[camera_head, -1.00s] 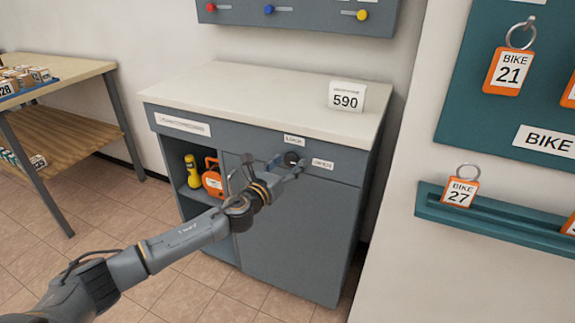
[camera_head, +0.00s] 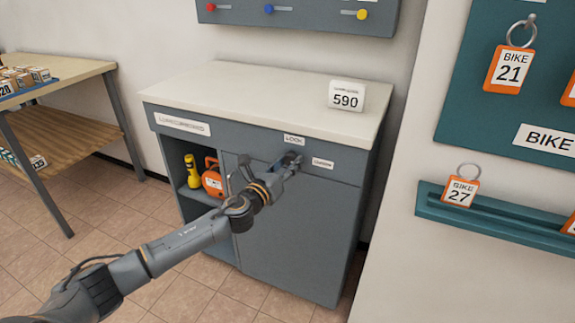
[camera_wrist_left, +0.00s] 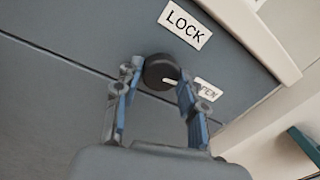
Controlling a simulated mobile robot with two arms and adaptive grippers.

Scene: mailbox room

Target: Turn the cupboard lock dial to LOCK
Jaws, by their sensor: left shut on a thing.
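The lock dial (camera_wrist_left: 160,68) is a round black knob on the grey cupboard front (camera_head: 285,235). In the wrist view its white mark points right, toward the OPEN label (camera_wrist_left: 207,89), which a finger partly covers. The LOCK label (camera_wrist_left: 185,25) is above the dial; it also shows in the head view (camera_head: 294,140). My left gripper (camera_head: 289,163) is at the dial, its fingers (camera_wrist_left: 158,84) on either side of it and shut on it. In the head view the gripper hides most of the dial. My right gripper is not in view.
The cupboard top (camera_head: 240,95) is pale and bears a white 590 sign (camera_head: 346,96). An open shelf bay at the left holds a yellow torch (camera_head: 192,172) and an orange item (camera_head: 212,180). A wooden table (camera_head: 75,82) stands left; a key board (camera_head: 530,60) hangs right.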

